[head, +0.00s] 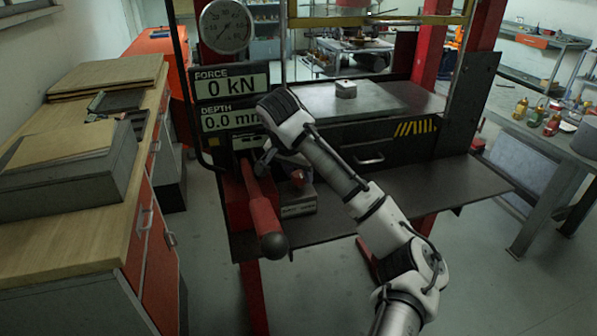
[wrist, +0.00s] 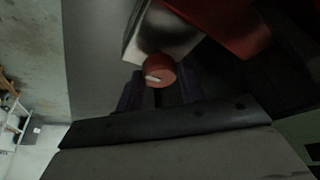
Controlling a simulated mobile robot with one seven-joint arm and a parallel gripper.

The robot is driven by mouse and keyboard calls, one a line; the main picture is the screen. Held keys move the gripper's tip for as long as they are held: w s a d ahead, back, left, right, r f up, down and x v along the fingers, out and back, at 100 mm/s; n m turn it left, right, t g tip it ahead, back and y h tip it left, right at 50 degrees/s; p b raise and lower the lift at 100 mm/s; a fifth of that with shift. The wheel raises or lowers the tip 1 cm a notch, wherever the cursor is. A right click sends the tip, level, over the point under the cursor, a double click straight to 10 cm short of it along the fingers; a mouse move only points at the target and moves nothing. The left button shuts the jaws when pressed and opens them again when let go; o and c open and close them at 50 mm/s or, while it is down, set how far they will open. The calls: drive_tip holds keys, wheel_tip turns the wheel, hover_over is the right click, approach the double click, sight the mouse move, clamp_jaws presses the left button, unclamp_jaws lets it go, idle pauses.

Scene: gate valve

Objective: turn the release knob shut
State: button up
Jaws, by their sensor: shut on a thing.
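The release knob (wrist: 160,72) is a small round red knob with a white mark on its face, seen in the wrist view against a pale metal block (wrist: 150,38). In the head view a bit of the red knob (head: 298,178) shows above the labelled block (head: 298,205) beside the press's red lever. My gripper (wrist: 160,88) has one dark finger on each side of the knob and is shut on it. In the head view my gripper (head: 283,165) is partly hidden by my own wrist.
A red lever (head: 262,210) with a dark ball end stands just left of the block. The displays (head: 232,100) read 0 kN and 0.0 mm. A small block (head: 346,89) rests on the press table (head: 400,100). A wooden-topped bench (head: 65,245) stands at left.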

drive_tip(key=o, duration=1)
drive_tip(key=b+v, duration=0.2)
drive_tip(key=v, duration=1.1)
drive_tip(key=shift+s+r, duration=0.1)
drive_tip(key=shift+r, duration=0.25)
